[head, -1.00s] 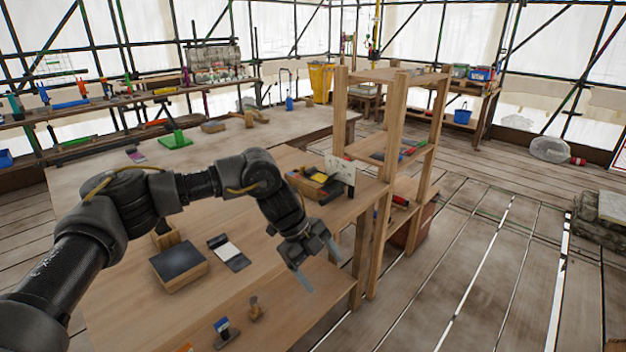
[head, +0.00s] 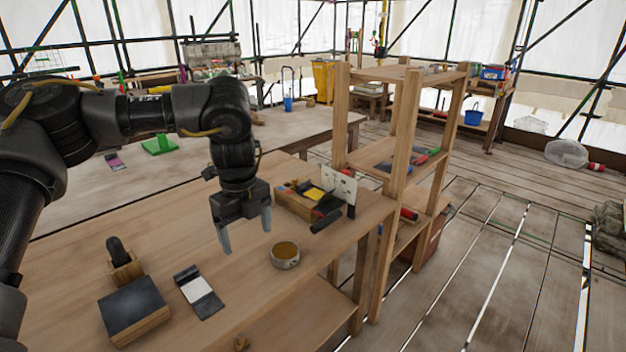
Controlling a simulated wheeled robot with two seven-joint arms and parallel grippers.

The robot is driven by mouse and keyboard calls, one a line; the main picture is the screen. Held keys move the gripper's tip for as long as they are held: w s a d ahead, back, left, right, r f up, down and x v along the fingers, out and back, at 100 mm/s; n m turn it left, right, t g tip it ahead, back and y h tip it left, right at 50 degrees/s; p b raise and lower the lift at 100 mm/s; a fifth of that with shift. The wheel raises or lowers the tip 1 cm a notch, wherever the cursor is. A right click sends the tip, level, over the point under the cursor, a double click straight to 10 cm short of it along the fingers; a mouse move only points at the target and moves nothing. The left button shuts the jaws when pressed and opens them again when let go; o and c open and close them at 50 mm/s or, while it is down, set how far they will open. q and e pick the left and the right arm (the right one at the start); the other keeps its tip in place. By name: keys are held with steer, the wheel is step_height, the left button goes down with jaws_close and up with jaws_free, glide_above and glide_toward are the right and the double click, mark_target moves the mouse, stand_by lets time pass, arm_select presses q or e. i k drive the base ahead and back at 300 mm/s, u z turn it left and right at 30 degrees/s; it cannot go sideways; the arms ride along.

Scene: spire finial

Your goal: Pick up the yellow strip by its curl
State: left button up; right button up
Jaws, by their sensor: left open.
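My left gripper (head: 245,232) is open and empty, its two fingers pointing down above the wooden workbench (head: 165,235). No strip with a clear curl can be made out. A small yellow piece (head: 314,194) lies in a wooden tray (head: 290,204) to the right of the gripper; I cannot tell whether it is the strip. A dark open booklet with a pale leaf (head: 199,291) lies on the bench, below and left of the gripper. My right gripper is not in view.
A round tin with brownish-yellow contents (head: 285,256) stands right of the gripper. A dark pad on a wooden block (head: 133,309) and a dark-topped tool in a wooden holder (head: 123,262) sit at the left. A white panel (head: 339,188) stands by the tray. A wooden shelf (head: 400,140) rises at the right.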

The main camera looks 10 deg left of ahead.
mark_target(304, 188)
steer(key=i, duration=1.35)
